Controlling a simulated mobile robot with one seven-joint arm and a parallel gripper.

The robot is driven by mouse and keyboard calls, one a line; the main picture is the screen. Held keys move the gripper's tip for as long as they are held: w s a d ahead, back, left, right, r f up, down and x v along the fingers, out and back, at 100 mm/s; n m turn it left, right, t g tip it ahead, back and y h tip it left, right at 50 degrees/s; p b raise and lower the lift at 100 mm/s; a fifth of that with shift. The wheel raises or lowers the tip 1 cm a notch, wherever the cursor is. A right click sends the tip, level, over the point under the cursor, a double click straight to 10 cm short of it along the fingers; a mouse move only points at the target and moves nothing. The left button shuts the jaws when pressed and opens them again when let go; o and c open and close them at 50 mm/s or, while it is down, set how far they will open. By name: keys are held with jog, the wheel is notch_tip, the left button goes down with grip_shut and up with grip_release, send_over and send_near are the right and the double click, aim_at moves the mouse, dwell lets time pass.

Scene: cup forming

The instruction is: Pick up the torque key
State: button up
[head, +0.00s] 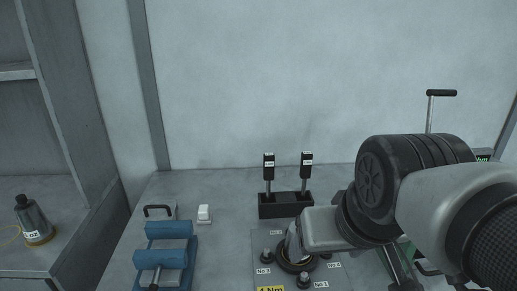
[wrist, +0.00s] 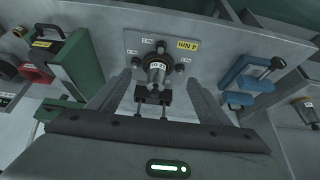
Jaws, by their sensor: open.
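Two upright tools with black, white-labelled handles and thin shafts stand in a black holder (head: 285,209) near the back wall. They are the left one (head: 268,166) and the right one (head: 306,166). Their labels are too small to read, so I cannot tell which is the torque key. In the wrist view the holder's tools show as dark shapes (wrist: 153,97) between my fingers, farther off. My gripper (wrist: 158,77) is open, its two fingers wide apart and nothing held between them. In the head view my arm comes from the right, over the plate in front of the holder.
A plate (wrist: 135,42) carries a "4 Nm" label, a black ring, numbered bolts and a metal labelled piece (wrist: 158,72) in the ring. A blue clamp (head: 166,258) and a white block (head: 204,213) lie left. A labelled metal piece (head: 35,222) stands on the side shelf.

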dwell(0.3)
jog(key=shift+c, duration=0.9)
jog(key=shift+y, duration=0.4)
jog(key=w+r+p, duration=0.2)
jog(key=w, duration=0.1)
jog(key=w+r+p, duration=0.2)
jog(key=w, duration=0.1)
jog(key=w+r+p, duration=0.2)
jog(key=w+r, duration=0.1)
jog(key=w, duration=0.1)
jog(key=shift+d, duration=0.2)
jog(key=c, duration=0.5)
jog(key=shift+o, duration=0.2)
jog(key=r+p, duration=0.1)
jog(key=p, duration=0.6)
send_over(307, 164)
jog(key=s, duration=0.7)
jog(key=shift+h, duration=0.4)
jog(key=x, duration=0.3)
jog(key=b+x, duration=0.1)
jog(key=x, duration=0.3)
jog(key=b+x, duration=0.1)
jog(key=x, duration=0.3)
jog(key=shift+w+a+f, duration=0.2)
jog(key=shift+a, duration=0.1)
jog(key=shift+d+b+x, duration=0.2)
jog(key=shift+x, duration=1.2)
jog(key=shift+d+b+x, duration=0.15)
jog(key=shift+x, duration=1.25)
